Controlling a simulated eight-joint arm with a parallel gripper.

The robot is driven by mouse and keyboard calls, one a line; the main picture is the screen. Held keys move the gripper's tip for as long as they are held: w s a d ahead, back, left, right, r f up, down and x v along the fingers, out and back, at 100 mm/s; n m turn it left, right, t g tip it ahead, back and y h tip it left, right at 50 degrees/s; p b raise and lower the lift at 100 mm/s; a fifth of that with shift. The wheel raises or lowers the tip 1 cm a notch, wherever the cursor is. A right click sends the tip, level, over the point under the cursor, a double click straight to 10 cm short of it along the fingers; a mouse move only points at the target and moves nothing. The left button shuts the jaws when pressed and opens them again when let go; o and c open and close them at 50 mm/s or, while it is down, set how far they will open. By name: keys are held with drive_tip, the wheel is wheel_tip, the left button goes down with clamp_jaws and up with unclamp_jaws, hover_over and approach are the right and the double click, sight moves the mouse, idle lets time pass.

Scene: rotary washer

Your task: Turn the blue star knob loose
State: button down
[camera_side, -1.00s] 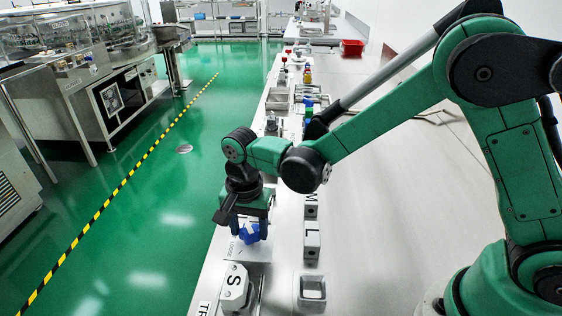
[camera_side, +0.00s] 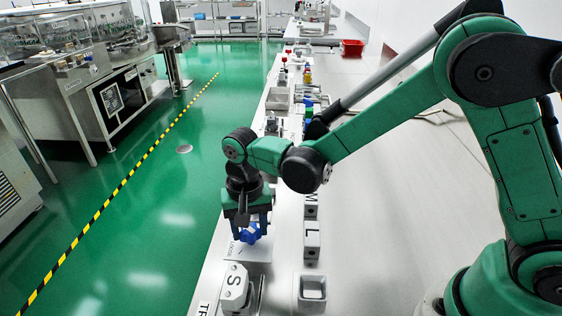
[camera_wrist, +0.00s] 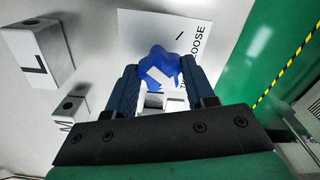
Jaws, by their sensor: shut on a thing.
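The blue star knob (camera_side: 250,234) sits above a white plate (camera_side: 254,253) near the left edge of the bench. In the wrist view the knob (camera_wrist: 156,62) has a white mark on its face, and the plate behind it carries the printed word LOOSE (camera_wrist: 196,48). My gripper (camera_side: 249,230) points down over the knob. Its two dark blue fingers are shut on the knob, one on each side, as the wrist view also shows (camera_wrist: 158,66). The knob's underside and its stem are hidden.
A grey block marked S (camera_side: 236,287) stands just in front of the plate. Blocks marked L (camera_side: 312,240) and M (camera_side: 311,206) and a small open tray (camera_side: 312,288) stand to the right. Several fixtures line the bench behind. The bench's right side is mostly clear.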

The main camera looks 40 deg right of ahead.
drive_tip(key=n, duration=0.4)
drive_tip(key=shift+n, duration=0.3)
drive_tip(key=n, duration=0.4)
drive_tip(key=shift+d+n, duration=0.1)
drive_tip(key=shift+n, duration=0.2)
drive_tip(key=n, duration=0.4)
drive_tip(key=shift+n, duration=2.3)
drive_tip(key=shift+c, duration=1.5)
unclamp_jaws()
